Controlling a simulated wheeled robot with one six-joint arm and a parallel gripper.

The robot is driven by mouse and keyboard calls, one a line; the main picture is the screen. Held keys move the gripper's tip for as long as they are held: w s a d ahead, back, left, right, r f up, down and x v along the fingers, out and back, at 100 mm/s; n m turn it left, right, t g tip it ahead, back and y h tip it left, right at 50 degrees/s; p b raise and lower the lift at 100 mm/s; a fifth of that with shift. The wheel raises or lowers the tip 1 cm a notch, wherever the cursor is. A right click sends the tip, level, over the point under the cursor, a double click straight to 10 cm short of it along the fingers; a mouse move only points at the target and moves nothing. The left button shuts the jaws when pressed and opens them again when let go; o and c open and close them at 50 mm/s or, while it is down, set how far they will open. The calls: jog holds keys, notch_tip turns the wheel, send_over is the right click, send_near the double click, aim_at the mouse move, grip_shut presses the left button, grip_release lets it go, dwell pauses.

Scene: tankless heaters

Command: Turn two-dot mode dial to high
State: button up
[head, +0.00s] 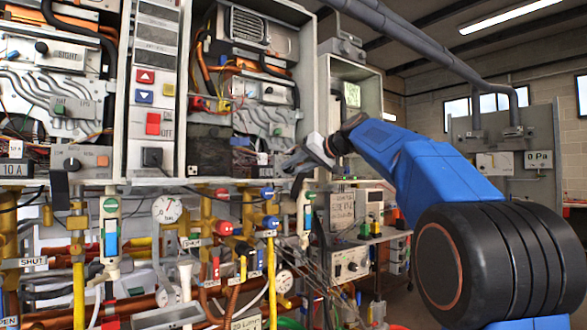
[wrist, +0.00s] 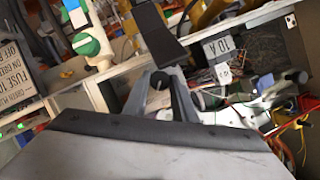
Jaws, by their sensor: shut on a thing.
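My gripper (head: 292,164) is at the lower right corner of the open middle heater cabinet (head: 309,75) in the head view. In the wrist view its two grey fingers (wrist: 166,86) are close together around a small dark round knob (wrist: 159,80), apparently the mode dial. The fingers hide most of the knob, so its dots and pointer direction cannot be read. In the head view the gripper covers this spot and the dial cannot be made out.
A similar dark dial (head: 72,164) sits on the left heater. Below the cabinets are crowded pipes, valves and a round gauge (head: 167,208). A 10 A label (wrist: 222,47) and loose wires (wrist: 290,120) are close to my gripper. A bench unit (head: 349,263) stands lower right.

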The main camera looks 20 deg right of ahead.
jog(key=shift+m, duration=0.5)
jog(key=o, duration=1)
jog(key=shift+o, duration=0.2)
jog(key=shift+d, duration=0.1)
jog(key=v, duration=1.7)
jog(key=shift+d+f, duration=0.15)
jog(key=shift+d, duration=0.15)
jog(key=shift+s, duration=0.1)
